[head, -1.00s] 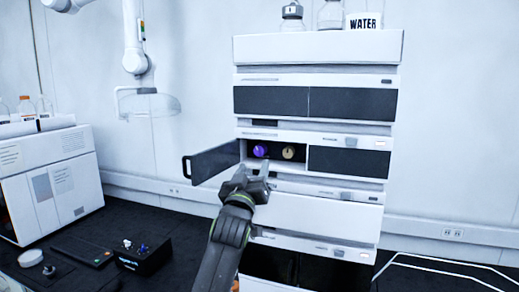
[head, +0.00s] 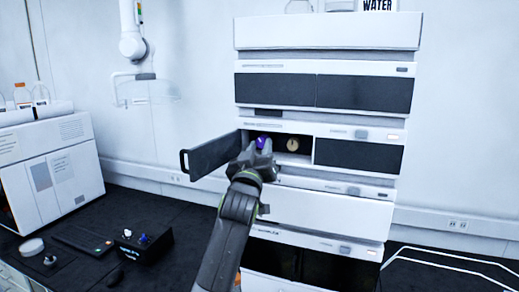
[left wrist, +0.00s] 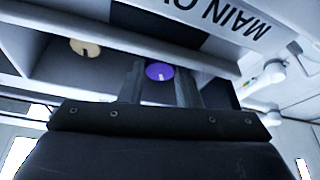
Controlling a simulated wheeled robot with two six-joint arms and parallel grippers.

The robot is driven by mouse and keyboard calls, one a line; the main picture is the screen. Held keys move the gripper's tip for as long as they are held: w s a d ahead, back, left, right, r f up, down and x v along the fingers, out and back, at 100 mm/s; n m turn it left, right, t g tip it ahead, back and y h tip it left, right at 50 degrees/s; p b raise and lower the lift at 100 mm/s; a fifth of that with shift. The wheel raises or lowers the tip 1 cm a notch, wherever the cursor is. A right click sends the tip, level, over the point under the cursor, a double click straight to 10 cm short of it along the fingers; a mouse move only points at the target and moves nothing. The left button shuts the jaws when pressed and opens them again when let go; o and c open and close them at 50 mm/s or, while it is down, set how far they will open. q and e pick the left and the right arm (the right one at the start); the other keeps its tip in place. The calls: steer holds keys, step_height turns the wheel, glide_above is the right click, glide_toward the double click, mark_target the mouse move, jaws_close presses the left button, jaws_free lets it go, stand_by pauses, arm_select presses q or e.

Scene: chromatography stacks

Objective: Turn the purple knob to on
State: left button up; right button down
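The purple knob (head: 262,142) is in the open left bay of a stacked instrument, left of a tan knob (head: 292,146). My left gripper (head: 258,153) is at the bay's opening, just in front of the purple knob and partly covering it. In the left wrist view the purple knob (left wrist: 158,71) shows between my two spread fingers (left wrist: 160,84), with a short pale mark on its face. I cannot tell whether the fingers touch it. The tan knob (left wrist: 85,48) is apart, to the left there. My right gripper is not in view.
The bay's dark door (head: 212,157) stands swung open to the left, close to my gripper. A closed dark panel (head: 358,159) is right of the bay. A small black box with knobs (head: 143,249) sits on the dark bench.

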arm_select(q)
steer(key=shift+c, duration=0.7)
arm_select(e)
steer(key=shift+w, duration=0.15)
arm_select(q)
steer(key=shift+m+h, duration=0.6)
steer(key=shift+m, duration=0.4)
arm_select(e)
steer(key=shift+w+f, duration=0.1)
arm_select(q)
steer(key=o, duration=1)
steer(key=shift+w, duration=0.15)
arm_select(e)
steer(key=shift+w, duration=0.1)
arm_select(q)
steer(key=shift+b+v, duration=4.65)
steer(key=shift+v, duration=4.1)
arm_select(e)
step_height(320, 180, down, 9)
arm_select(q)
steer(key=shift+r, duration=0.2)
